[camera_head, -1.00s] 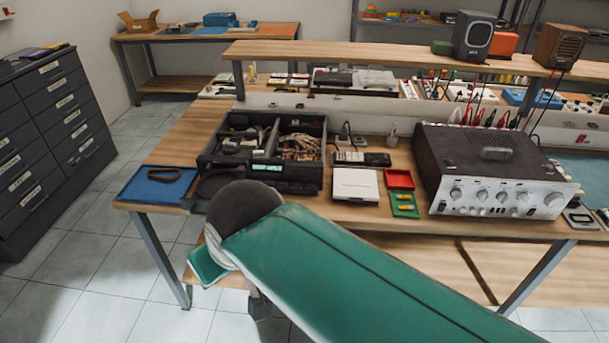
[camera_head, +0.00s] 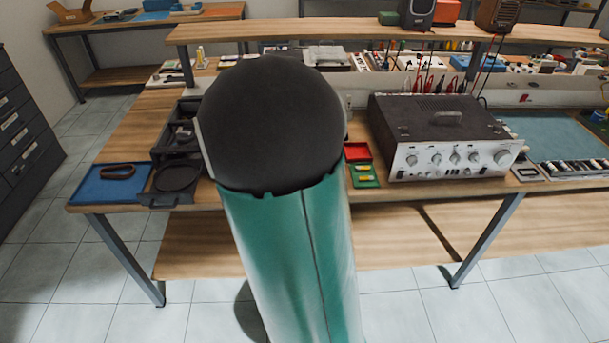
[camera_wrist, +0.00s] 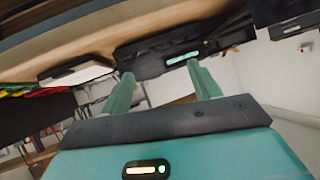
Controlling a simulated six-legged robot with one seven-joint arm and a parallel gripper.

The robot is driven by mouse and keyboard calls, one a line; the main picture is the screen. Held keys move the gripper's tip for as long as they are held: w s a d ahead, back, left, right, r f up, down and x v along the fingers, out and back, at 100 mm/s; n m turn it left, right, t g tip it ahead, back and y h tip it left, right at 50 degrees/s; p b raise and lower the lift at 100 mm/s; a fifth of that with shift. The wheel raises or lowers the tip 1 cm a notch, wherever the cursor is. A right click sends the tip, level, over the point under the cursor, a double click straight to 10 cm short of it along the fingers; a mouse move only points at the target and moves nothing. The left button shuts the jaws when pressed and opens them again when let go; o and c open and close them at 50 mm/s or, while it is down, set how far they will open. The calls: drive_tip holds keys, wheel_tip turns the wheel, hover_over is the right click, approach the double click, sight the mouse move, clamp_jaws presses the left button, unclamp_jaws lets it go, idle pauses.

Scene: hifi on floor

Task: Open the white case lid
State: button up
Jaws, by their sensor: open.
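The white case (camera_wrist: 78,75) shows in the wrist view at the upper left, near the edge of the wooden bench, blurred and seen tilted. Its lid looks closed. In the head view my arm now hides the case. My gripper (camera_wrist: 163,85) is open and empty, its two green fingers spread apart.
A raised shelf (camera_head: 350,35) runs behind. The tiled floor in front is clear.

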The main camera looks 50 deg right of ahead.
drive_tip(key=s+d+f+m+t+h, duration=0.1)
drive_tip(key=s+d+f+h, duration=0.4)
drive_tip(key=s, duration=0.3)
drive_tip(key=s+d+f+t+h, duration=0.1)
drive_tip(key=s+d+f+h, duration=0.1)
drive_tip(key=s+d+f, duration=0.4)
drive_tip(key=x, duration=0.4)
drive_tip(key=s+d+r+x, duration=0.1)
drive_tip(key=x, duration=0.8)
drive_tip(key=shift+s+d+r, duration=0.1)
drive_tip(key=shift+d+r, duration=0.25)
drive_tip(key=shift+c, duration=0.2)
clamp_jaws()
drive_tip(key=shift+r, duration=0.15)
